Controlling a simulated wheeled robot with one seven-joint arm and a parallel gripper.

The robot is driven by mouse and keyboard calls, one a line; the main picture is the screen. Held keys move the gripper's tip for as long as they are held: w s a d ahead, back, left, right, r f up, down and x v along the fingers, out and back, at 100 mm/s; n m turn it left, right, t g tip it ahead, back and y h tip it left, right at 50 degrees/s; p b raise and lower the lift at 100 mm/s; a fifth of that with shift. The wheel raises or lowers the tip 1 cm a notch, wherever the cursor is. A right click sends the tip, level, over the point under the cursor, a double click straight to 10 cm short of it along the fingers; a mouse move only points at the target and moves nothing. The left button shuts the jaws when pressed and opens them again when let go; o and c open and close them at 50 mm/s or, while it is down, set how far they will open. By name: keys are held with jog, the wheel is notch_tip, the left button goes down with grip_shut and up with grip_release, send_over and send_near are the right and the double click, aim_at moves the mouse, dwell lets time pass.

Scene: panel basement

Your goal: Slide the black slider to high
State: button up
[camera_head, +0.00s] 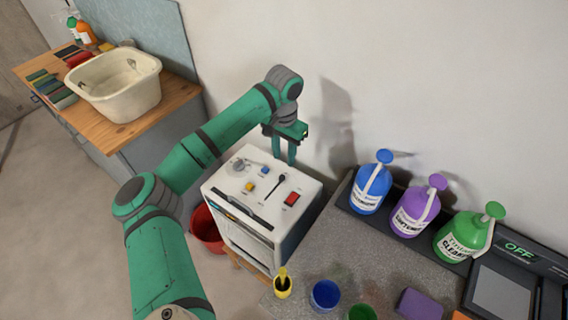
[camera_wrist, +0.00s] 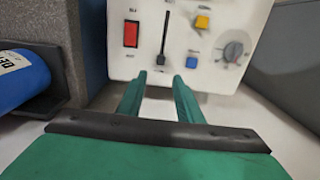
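The white control panel (camera_head: 240,190) has a black slider (camera_head: 282,177) in a straight slot. In the wrist view, the slider's dark knob (camera_wrist: 161,60) is at the bottom end of its slot, the end nearest my fingers. The small labels at the slot's ends are too blurred to read. My gripper (camera_head: 291,160) is above the panel's wall-side edge, pointing down. In the wrist view, my gripper (camera_wrist: 160,78) shows two green fingers apart and nothing between them, with tips just below the slider knob. I cannot tell whether a fingertip touches the panel.
A blue bottle (camera_head: 371,190) stands right of the panel. The wall is close behind. A red bucket (camera_head: 206,229) is at left.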

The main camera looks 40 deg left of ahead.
jog(key=shift+r, duration=1.2)
